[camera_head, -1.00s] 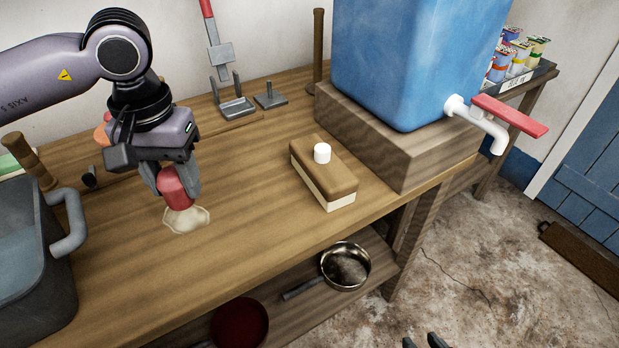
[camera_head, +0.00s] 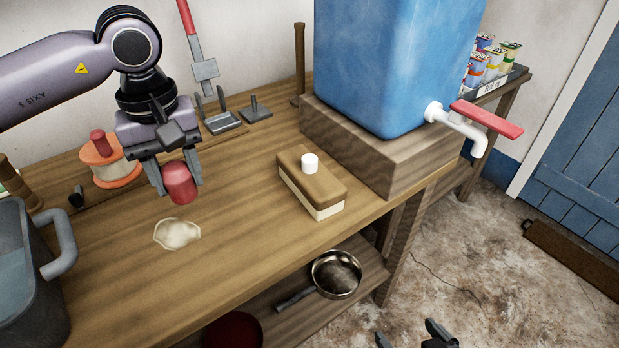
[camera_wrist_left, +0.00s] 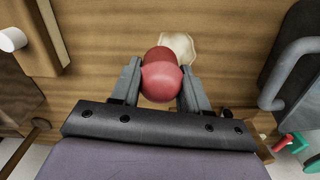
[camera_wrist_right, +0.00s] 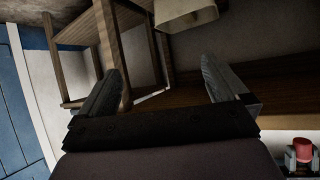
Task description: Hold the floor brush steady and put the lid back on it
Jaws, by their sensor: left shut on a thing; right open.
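A brown block with a cream underside, likely the floor brush (camera_head: 312,186), lies on the bench with a white round stub (camera_head: 310,163) upright on top; the block also shows in the left wrist view (camera_wrist_left: 38,48). I cannot tell which thing is the lid. My left gripper (camera_head: 181,184) is shut on a rounded red piece (camera_head: 181,186), held above the bench to the left of the block; the red piece also shows in the left wrist view (camera_wrist_left: 160,78). My right gripper (camera_head: 411,341) is open and empty at the bottom edge, in front of the bench; its fingers show in the right wrist view (camera_wrist_right: 165,85).
A pale puddle-like patch (camera_head: 177,234) lies on the bench below the red piece. A blue tank (camera_head: 395,65) with a red-handled tap (camera_head: 470,125) stands on a wooden block (camera_head: 380,160). An orange spool (camera_head: 112,172) and grey basin (camera_head: 28,285) are left. A pan (camera_head: 336,276) sits below.

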